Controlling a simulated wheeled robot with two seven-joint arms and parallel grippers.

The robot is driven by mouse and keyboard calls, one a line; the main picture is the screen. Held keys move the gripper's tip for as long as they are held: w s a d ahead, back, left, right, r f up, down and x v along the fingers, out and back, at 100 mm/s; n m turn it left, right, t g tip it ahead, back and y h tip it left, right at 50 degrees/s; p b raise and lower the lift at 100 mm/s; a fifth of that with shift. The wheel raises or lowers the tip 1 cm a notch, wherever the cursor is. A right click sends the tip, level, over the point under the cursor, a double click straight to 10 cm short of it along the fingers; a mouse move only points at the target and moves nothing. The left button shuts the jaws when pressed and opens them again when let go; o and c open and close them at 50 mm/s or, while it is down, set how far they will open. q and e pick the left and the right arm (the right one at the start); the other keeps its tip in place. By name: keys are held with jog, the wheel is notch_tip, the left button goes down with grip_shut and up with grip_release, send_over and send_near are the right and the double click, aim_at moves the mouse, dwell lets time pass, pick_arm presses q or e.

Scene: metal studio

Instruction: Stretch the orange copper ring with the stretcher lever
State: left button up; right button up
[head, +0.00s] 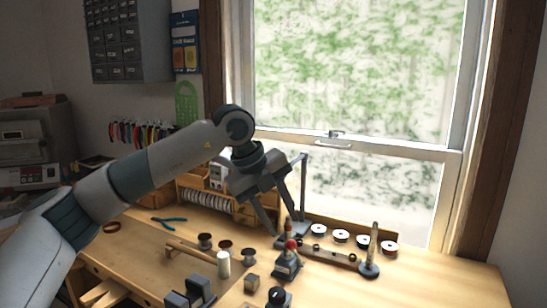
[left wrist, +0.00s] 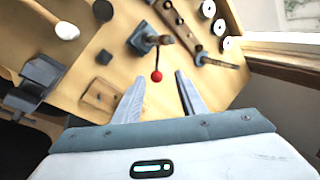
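The stretcher (head: 287,266) is a small dark stand on the workbench, and its lever ends in a red ball (head: 291,244). In the left wrist view the stretcher (left wrist: 145,38) stands beyond my fingers, and the red ball (left wrist: 156,76) appears between the fingertips. My left gripper (head: 287,226) is open, above and around the ball's line of sight; I see no grip on it. A reddish part shows at the stretcher's post (left wrist: 166,39), but I cannot tell whether it is the orange copper ring. My right gripper is not in view.
A wooden block rack (head: 325,254) and an upright mandrel (head: 372,250) stand right of the stretcher. Several white-topped spools (head: 341,236) line the back. The front right is clear.

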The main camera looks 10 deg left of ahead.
pick_arm(q)
notch_tip(320, 180, up, 15)
jog(key=a+p, duration=0.1)
jog(key=p, duration=1)
jog(key=shift+s+a+r, duration=0.15)
jog(key=shift+s, duration=0.3)
jog(key=shift+c, duration=0.7)
